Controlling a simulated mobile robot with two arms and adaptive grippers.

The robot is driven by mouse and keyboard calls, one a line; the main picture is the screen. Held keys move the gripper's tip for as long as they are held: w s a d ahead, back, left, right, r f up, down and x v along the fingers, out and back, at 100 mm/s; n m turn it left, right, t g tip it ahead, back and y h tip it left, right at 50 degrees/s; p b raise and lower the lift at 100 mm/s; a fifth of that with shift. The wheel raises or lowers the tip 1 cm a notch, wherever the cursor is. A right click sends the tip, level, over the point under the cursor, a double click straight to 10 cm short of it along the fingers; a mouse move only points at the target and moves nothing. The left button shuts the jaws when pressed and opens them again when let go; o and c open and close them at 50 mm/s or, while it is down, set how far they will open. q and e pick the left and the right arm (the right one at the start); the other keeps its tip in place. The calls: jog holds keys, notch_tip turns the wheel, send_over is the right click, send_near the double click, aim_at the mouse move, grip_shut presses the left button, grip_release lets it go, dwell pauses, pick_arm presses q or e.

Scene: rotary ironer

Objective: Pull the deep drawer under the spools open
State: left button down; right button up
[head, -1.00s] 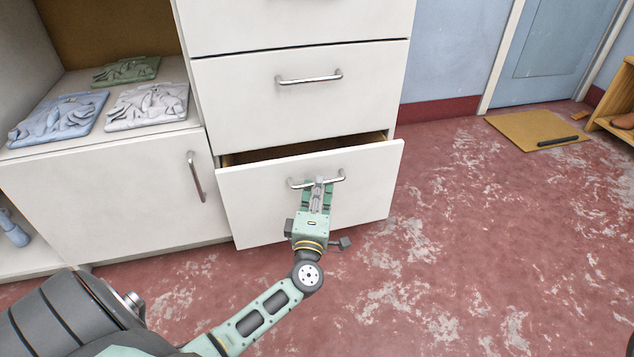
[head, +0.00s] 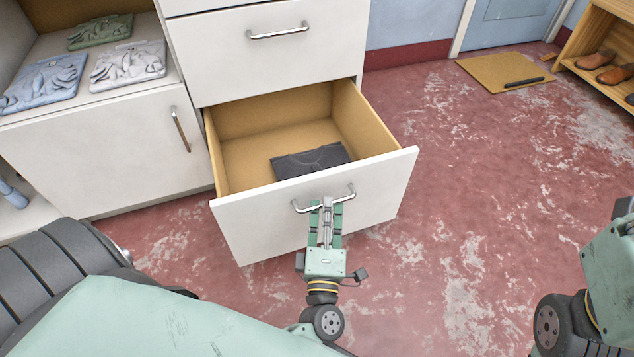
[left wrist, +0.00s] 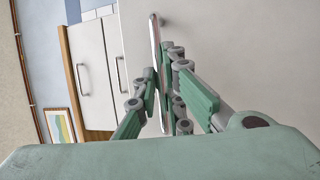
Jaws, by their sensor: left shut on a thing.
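The deep drawer (head: 250,226) is the lowest one of the white cabinet, and it stands far out with its wooden inside showing. A dark grey folded cloth (head: 308,161) lies in it behind the front panel. The drawer's metal bar handle (head: 349,193) is on the front panel. My left gripper (head: 327,205) is shut on this handle. In the left wrist view the fingers (left wrist: 164,95) close around the handle bar (left wrist: 155,45). No spools show.
A shut drawer (head: 270,60) is above the open one. The red floor (head: 480,220) to the right is clear. A mat (head: 490,75) and a shoe rack (head: 590,50) are farther back.

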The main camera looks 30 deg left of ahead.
pick_arm(q)
jog(key=shift+s+d, duration=0.9)
jog(key=shift+d, duration=0.2)
jog(key=shift+s+d, duration=0.9)
jog(key=shift+d, duration=0.2)
jog(key=c, duration=1.9)
grip_release()
jog(key=shift+o, duration=0.2)
jog(key=shift+s, duration=0.1)
